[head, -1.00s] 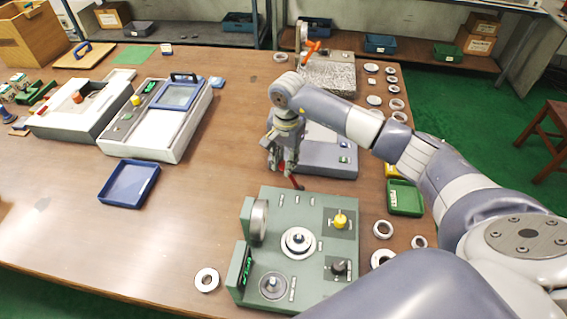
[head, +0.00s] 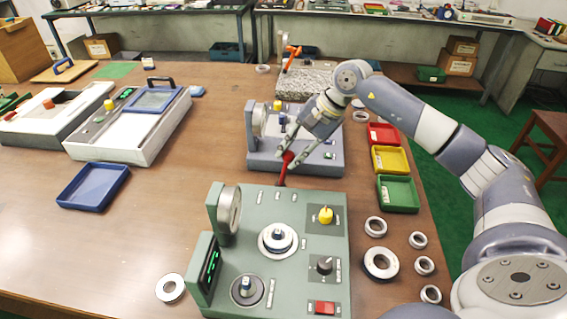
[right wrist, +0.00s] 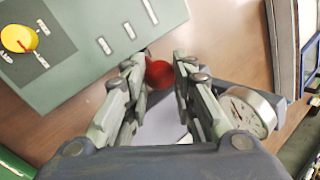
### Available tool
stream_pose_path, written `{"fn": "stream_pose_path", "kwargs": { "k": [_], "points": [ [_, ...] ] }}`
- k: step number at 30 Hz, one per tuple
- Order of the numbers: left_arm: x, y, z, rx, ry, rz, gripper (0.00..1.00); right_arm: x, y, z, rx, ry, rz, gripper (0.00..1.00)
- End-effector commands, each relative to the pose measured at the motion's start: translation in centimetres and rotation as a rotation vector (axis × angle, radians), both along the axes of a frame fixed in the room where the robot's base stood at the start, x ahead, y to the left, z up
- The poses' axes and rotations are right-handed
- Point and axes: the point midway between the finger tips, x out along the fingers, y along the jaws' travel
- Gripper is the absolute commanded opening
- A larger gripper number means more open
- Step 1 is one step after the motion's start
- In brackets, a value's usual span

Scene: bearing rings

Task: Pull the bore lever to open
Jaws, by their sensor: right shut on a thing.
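The bore lever (head: 282,175) is a short red lever with a round red knob, rising at the back edge of the green gauge machine (head: 335,245). It leans slightly right and away in the head view. My right gripper (head: 287,156) reaches down from the upper right and is shut on the knob. In the right wrist view, the red knob (right wrist: 158,73) sits between the fingertips, and the lever's stem is hidden. The green machine carries a dial gauge (head: 229,210), a yellow knob (head: 326,215) and a ring seat (head: 278,239). My left gripper is not in view.
A grey gauge machine (head: 262,160) stands close behind the lever, under my right gripper. Red, yellow and green trays (head: 398,194) and several metal rings (head: 381,263) lie to the right. A blue tray (head: 93,186) lies left, with bare table between.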

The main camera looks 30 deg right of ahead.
Motion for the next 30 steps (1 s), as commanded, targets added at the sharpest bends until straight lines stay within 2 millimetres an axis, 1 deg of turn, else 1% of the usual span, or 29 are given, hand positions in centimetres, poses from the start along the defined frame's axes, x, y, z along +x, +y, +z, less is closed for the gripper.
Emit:
{"fn": "stream_pose_path", "kwargs": {
  "k": [1,4,9,18,29,30],
  "points": [
    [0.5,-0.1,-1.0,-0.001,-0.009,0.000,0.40,-0.5,-0.9,-1.1,-0.015,0.012,-0.005,0.00],
    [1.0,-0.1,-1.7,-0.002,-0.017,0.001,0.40,-1.0,-1.6,-1.4,-0.016,0.015,-0.006,0.00],
    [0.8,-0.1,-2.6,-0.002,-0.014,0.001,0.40,-1.6,-2.2,-1.7,-0.018,0.017,-0.004,0.00],
    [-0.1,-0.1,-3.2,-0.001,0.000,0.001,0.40,-2.0,-2.7,-2.0,-0.018,0.023,-0.004,0.00],
    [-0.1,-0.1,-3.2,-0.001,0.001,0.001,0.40,-2.1,-2.8,-2.2,-0.020,0.027,-0.005,0.00],
    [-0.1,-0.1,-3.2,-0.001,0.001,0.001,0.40,-2.1,-2.8,-2.2,-0.020,0.027,-0.005,0.34]
  ]
}}
